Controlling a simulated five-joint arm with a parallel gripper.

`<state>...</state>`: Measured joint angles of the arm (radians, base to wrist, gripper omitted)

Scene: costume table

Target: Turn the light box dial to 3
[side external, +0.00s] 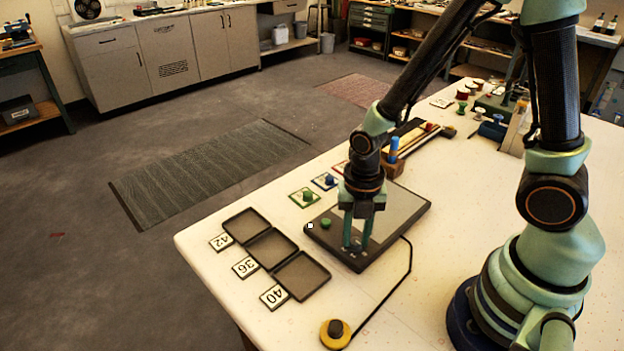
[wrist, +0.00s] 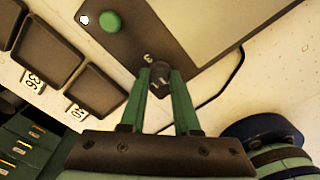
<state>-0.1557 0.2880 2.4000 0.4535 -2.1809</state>
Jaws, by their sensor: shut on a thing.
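The light box (side external: 408,203) is a flat dark-framed slab with a grey panel, lying on the white table. Its panel also shows in the wrist view (wrist: 215,22). The dial (wrist: 160,84) is a small dark knob on the frame's near edge, with a pale mark on top. A pale figure that looks like a 3 is printed just beyond it. My gripper (side external: 357,246) points down over that edge. In the wrist view its two green fingers (wrist: 160,76) are shut on the dial, one on each side. The fingers hide most of the dial in the side view.
A green knob (side external: 326,223) and a small white piece (side external: 310,226) are on the frame's left end. Dark trays (side external: 301,276) with number cards stand left. A cord runs to a yellow-and-black disc (side external: 336,331). A wooden block with blue-topped tools (side external: 394,164) stands behind.

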